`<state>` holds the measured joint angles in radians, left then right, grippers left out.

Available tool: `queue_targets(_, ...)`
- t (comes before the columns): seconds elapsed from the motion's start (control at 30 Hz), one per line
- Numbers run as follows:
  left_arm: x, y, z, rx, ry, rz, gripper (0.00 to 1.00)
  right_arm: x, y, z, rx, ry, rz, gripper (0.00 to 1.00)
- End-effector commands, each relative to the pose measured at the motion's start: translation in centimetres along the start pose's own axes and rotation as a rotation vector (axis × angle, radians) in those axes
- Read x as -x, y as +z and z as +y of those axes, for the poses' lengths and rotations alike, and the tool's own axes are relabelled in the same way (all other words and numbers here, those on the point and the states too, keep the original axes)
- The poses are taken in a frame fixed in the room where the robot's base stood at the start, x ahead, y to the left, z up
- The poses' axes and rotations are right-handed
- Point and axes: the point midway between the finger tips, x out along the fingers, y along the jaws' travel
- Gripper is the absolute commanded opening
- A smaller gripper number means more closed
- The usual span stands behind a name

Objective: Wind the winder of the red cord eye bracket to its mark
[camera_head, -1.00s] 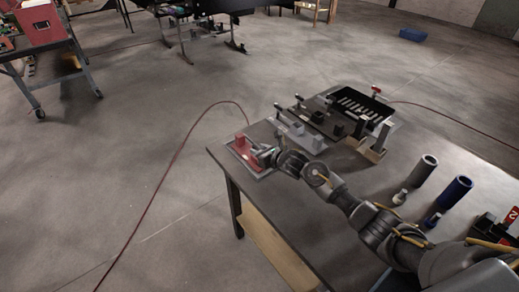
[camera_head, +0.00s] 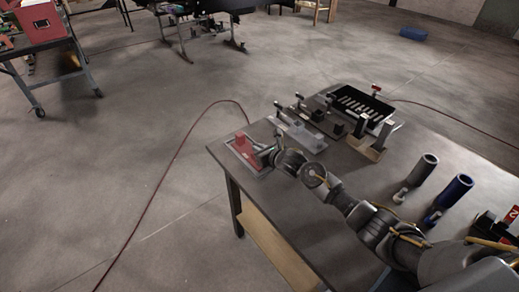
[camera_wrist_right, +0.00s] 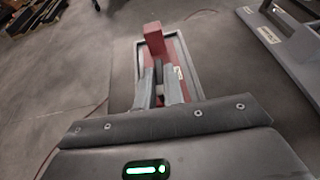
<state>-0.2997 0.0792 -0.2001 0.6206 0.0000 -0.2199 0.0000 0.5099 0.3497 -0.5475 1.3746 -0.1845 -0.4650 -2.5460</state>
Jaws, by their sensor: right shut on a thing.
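The red cord eye bracket (camera_head: 242,147) sits in a shallow grey tray at the table's near-left corner. In the right wrist view its red upright block (camera_wrist_right: 154,37) stands beyond my fingers, with a small white label on the red part beside them. My right gripper (camera_head: 262,156) is at the bracket's right side, low over the tray. In the wrist view its two fingers (camera_wrist_right: 160,86) are shut on a small part at the bracket, which I take as the winder; the fingers mostly hide it. I cannot make out the mark. My left gripper is not in view.
A grey bracket (camera_head: 300,133) stands just right of the red one, with dark brackets behind it. A black slotted tray (camera_head: 362,107) lies at the back. Grey (camera_head: 423,170) and blue (camera_head: 455,190) cylinders are at the right. A red cord (camera_head: 172,158) runs along the floor.

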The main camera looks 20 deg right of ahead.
Motion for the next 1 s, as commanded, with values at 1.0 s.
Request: queue_targets(1.0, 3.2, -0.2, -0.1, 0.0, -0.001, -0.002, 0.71, -0.5, 0.3, 1.4, -0.332, -0.806, 0.001, 0.0)
